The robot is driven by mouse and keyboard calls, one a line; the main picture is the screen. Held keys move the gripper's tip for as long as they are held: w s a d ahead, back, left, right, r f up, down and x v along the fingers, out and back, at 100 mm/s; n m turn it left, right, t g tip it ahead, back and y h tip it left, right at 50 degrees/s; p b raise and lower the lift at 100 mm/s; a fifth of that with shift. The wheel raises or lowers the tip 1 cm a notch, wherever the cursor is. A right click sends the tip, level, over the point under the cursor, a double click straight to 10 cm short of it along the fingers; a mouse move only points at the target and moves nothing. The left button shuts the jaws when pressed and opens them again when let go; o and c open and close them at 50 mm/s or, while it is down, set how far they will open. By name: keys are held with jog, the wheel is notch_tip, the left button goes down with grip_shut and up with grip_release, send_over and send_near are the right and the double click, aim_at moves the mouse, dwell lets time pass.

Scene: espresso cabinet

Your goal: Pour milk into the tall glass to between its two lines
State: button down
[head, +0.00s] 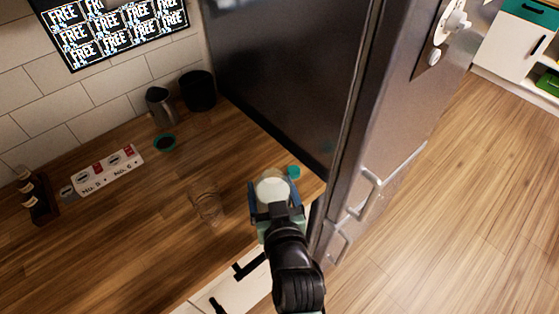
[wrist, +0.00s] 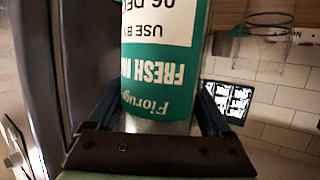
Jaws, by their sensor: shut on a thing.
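The milk bottle (head: 272,188) has a pale top, and no cap shows on it. In the wrist view its green and white label (wrist: 160,60) reads "FRESH" upside down in the picture. My gripper (head: 274,196) is shut on the bottle, one finger on each side, near the counter's front right corner beside the fridge. The bottle looks close to upright; I cannot tell whether its base touches the counter. The tall glass (head: 207,204) is clear and stands left of the bottle. It also shows in the wrist view (wrist: 272,45). Its lines and any contents are not clear.
A small green cap (head: 293,172) lies right of the bottle. The fridge (head: 370,150) stands close on the right. A grey jug (head: 159,106), a black canister (head: 198,91), a small green bowl (head: 165,143), a white labelled strip (head: 107,170) and a bottle rack (head: 36,197) stand farther back.

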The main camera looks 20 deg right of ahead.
jog(key=s+a+f+n+y, duration=0.2)
jog(key=s+a+f, duration=0.8)
jog(key=s+a, duration=0.1)
jog(key=shift+a+f+y, duration=0.25)
jog(key=shift+a+y, duration=0.05)
jog(key=shift+a, duration=0.1)
